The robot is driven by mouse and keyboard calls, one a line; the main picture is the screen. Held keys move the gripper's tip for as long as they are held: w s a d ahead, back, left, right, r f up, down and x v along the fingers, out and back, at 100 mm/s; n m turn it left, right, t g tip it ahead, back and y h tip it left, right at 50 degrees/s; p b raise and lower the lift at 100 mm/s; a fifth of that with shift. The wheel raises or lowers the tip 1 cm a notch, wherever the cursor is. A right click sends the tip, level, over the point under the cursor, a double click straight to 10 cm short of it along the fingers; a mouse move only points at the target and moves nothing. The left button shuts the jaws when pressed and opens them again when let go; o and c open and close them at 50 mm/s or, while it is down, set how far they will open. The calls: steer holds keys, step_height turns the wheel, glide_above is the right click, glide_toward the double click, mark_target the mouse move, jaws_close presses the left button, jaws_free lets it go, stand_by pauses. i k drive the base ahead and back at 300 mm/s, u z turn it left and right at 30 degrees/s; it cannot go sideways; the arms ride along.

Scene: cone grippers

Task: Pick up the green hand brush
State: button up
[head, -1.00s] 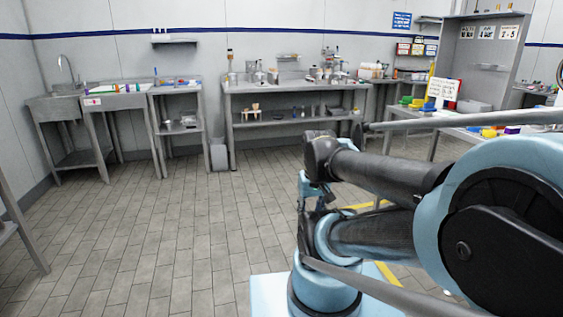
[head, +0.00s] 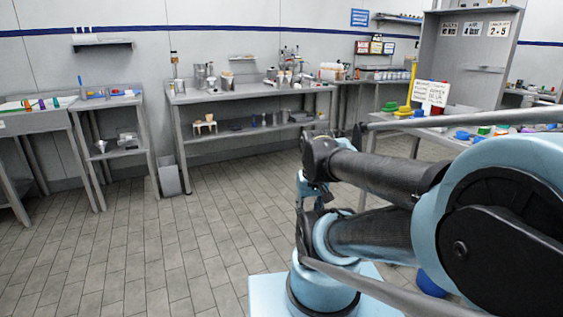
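I cannot make out a hand brush for certain. A small green item (head: 390,106) lies among yellow and blue things on the right-hand table, too small to name. Another small green item (head: 485,130) lies further right on that table, partly near my arm.
A long steel bench (head: 240,96) with pots and cups stands at the back wall. A smaller bench (head: 115,102) stands left of it, with a grey bin (head: 169,178) between them. A tall grey cabinet (head: 465,60) stands at the right. The tiled floor (head: 150,245) ahead and left is clear.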

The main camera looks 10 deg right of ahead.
mark_target(391, 107)
steer(key=z, duration=0.6)
steer(key=i, duration=1.5)
steer(key=z, duration=0.6)
